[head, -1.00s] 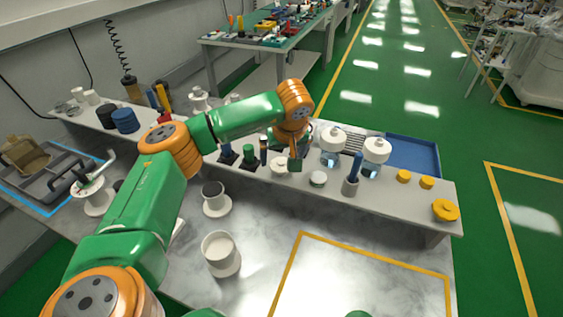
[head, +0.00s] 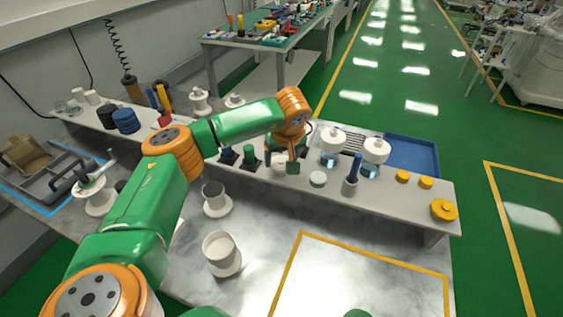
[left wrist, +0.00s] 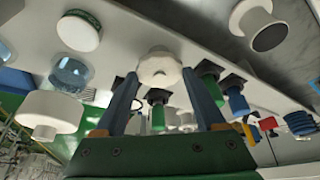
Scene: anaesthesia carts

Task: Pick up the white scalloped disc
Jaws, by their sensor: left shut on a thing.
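The white scalloped disc (left wrist: 160,68) is between the two blue fingers of my left gripper (left wrist: 160,82) in the left wrist view. The gripper is shut on it, with a finger at each side. In the head view the disc (head: 280,160) is partly hidden by my left gripper (head: 280,165), which is low over the white raised shelf. I cannot tell whether the disc still touches the shelf. My right gripper is not in view.
A round white lid (head: 317,179) and a grey cup with a blue rod (head: 350,187) stand right of the gripper. White-topped jars (head: 376,151) and yellow knobs (head: 444,210) are farther right. Green (head: 249,157) and dark posts stand left.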

